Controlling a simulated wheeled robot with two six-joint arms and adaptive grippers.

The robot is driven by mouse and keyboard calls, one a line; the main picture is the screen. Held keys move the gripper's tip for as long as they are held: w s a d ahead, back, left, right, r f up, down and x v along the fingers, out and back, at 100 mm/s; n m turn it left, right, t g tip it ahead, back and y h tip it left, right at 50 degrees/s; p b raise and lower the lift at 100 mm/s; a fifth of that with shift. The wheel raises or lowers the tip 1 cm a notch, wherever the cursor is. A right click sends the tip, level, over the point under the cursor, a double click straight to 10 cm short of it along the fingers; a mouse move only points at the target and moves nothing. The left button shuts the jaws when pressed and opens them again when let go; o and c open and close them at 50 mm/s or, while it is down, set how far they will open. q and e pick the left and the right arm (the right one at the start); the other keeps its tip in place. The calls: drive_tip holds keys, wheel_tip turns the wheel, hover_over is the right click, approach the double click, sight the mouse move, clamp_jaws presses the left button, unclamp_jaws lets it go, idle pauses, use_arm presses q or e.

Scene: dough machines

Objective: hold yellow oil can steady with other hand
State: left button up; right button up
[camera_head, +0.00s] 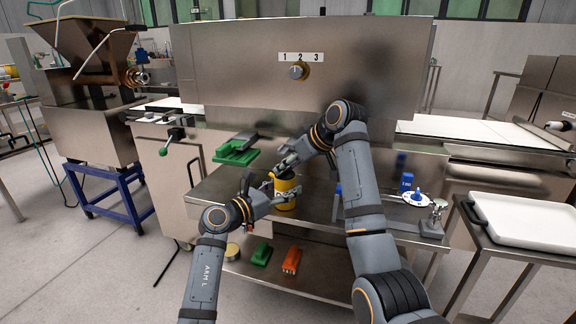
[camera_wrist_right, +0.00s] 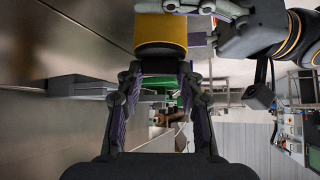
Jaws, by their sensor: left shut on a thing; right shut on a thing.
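The yellow oil can (camera_head: 286,200) stands upright on the steel bench in front of the machine. It has a dark top. My left gripper (camera_head: 274,190) is shut on the can's body from the left. My right gripper (camera_head: 284,168) reaches down from above and is shut on the dark top. In the right wrist view the yellow can (camera_wrist_right: 161,32) is at the top, with the fingers of my right gripper (camera_wrist_right: 160,70) on either side of its dark top. Part of the left gripper shows beside the can there. The fingers hide some of the can.
A green object (camera_head: 236,152) lies on the bench at the left. A blue item (camera_head: 406,182) and a white-and-blue disc (camera_head: 417,198) sit at the right. A green block (camera_head: 261,254) and a red block (camera_head: 292,260) lie on the lower shelf. A white tray (camera_head: 530,220) stands right.

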drive_tip(key=shift+w+d+n+g+y, duration=0.15)
drive_tip(key=shift+n+g+y, duration=0.4)
drive_tip(key=shift+n, duration=0.45)
drive_tip(key=shift+n+g+y, duration=0.35)
drive_tip(key=shift+n+g, duration=0.6)
drive_tip(key=shift+n, duration=0.25)
drive_tip(key=o, duration=1.2)
drive_tip(key=v, duration=1.2)
